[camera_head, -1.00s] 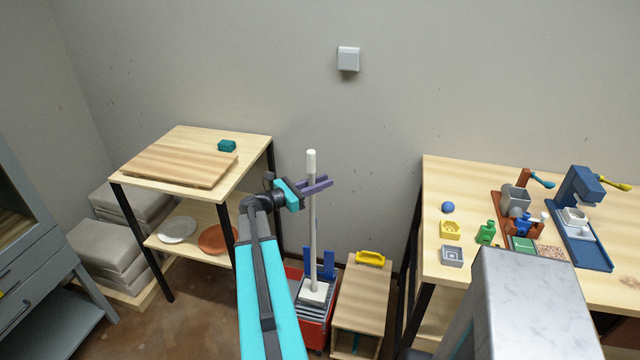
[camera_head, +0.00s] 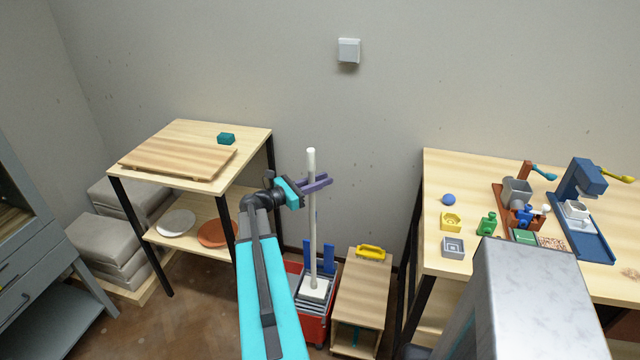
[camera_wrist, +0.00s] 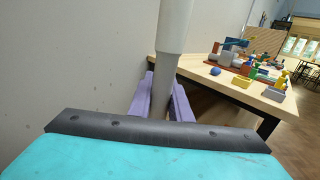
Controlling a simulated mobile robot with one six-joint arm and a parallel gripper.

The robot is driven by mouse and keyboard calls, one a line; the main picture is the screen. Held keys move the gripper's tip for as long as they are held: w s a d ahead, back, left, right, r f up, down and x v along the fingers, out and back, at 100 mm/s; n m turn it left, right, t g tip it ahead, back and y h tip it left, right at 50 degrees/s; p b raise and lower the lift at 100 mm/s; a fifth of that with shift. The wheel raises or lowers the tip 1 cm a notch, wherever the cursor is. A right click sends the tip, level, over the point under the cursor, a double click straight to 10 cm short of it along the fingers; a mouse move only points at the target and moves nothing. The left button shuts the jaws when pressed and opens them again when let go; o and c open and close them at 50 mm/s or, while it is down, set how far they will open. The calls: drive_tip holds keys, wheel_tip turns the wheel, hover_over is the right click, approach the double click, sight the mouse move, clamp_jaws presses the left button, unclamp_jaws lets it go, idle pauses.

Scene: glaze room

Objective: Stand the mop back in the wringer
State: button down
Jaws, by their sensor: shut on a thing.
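The mop (camera_head: 312,225) stands upright, a pale pole with a white block-like head (camera_head: 314,288) at its foot. The head is at the grey slatted wringer (camera_head: 311,307) on the red bucket (camera_head: 312,330); I cannot tell whether it rests there or hangs just above. Two blue uprights (camera_head: 329,257) rise behind the head. My gripper (camera_head: 318,183), with purple fingers, is shut on the upper part of the pole. In the wrist view the pole (camera_wrist: 165,85) runs between the two purple fingers (camera_wrist: 161,100).
A shelf table (camera_head: 255,150) stands at left. A worktable (camera_head: 435,190) with small tools stands at right. The wall is close behind the mop.

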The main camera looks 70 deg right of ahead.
drive_tip(key=shift+f, duration=0.5)
idle(0.3)
drive_tip(key=c, duration=1.6)
unclamp_jaws()
drive_tip(key=shift+o, duration=0.2)
drive_tip(key=b+v, duration=0.4)
drive_tip(key=v, duration=0.9)
drive_tip(key=shift+w+a, duration=0.25)
drive_tip(key=shift+a, duration=0.05)
drive_tip(key=shift+w, duration=0.1)
